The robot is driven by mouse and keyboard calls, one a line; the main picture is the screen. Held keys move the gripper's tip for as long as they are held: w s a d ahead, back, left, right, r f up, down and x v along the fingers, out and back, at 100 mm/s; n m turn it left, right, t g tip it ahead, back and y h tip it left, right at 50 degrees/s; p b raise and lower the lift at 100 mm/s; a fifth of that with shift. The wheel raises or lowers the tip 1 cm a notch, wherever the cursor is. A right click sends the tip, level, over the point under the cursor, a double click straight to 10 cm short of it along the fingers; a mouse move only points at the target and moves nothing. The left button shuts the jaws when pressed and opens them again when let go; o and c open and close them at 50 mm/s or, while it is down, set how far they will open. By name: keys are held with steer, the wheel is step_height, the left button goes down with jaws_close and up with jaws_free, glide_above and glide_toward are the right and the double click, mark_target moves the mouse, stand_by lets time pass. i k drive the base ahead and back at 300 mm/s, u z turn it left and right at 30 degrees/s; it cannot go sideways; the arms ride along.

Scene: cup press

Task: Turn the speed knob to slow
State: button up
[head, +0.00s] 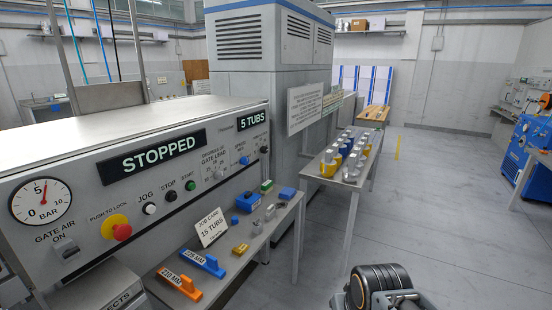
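The grey control panel (130,192) of the press fills the left side of the head view. What looks like the speed knob (244,160) is a small blue knob near the panel's right end, under a small label that is hard to read. Its setting is too small to tell. A display (155,156) reads STOPPED and a smaller one (252,119) reads 5 TUBS. A dark ribbed part at the bottom right looks like part of my arm, well apart from the panel.
Beside the blue knob are a gate lead dial (218,174) and a black knob (264,150). Further left are the start button (190,185), stop button (171,196), jog button (149,208) and red push-to-lock button (121,231). Floor (440,220) is clear at right.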

mark_target(244, 161)
steer(key=z, duration=0.3)
steer(key=i, duration=0.75)
steer(key=u, duration=0.6)
steer(key=i, duration=0.7)
steer(key=u, duration=0.85)
